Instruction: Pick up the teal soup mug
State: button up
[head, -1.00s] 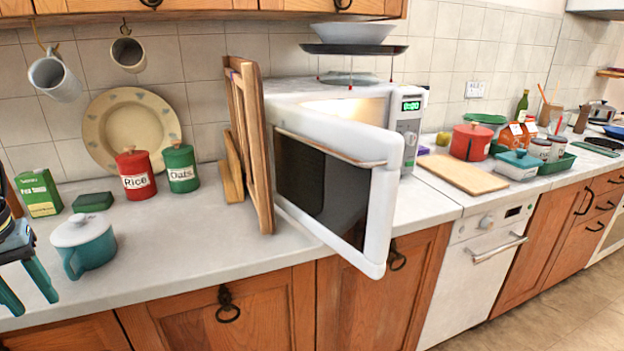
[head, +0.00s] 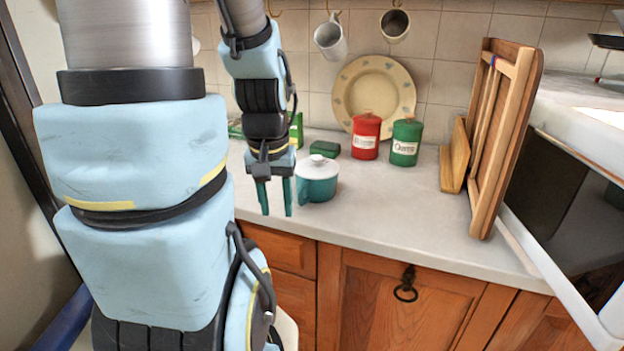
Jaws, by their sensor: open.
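The teal soup mug (head: 318,188) stands upright on the counter, with a white lid and a small knob on top. Its left side, with the handle, is close to my gripper and partly covered by it. My gripper (head: 276,212) points down at the left of the mug, near the counter's front edge. Its two teal fingers are apart with nothing between them. I cannot tell whether a finger touches the mug.
A dark green block (head: 325,149), red canister (head: 366,137) and green canister (head: 406,143) stand behind the mug. A plate (head: 375,92) leans on the wall. Wooden boards (head: 505,130) and the open microwave door (head: 570,235) are at right. Counter (head: 400,205) right of the mug is clear.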

aim_at(310, 190)
jog(key=l+u, duration=0.15)
jog(key=u, duration=0.3)
jog(key=l+u, duration=0.1)
jog(key=u, duration=0.35)
jog(key=k+l+u, duration=0.1)
jog(key=u, duration=0.4)
jog(key=k+l+u, duration=0.7)
jog(key=k, duration=0.6)
jog(key=l+u, duration=0.05)
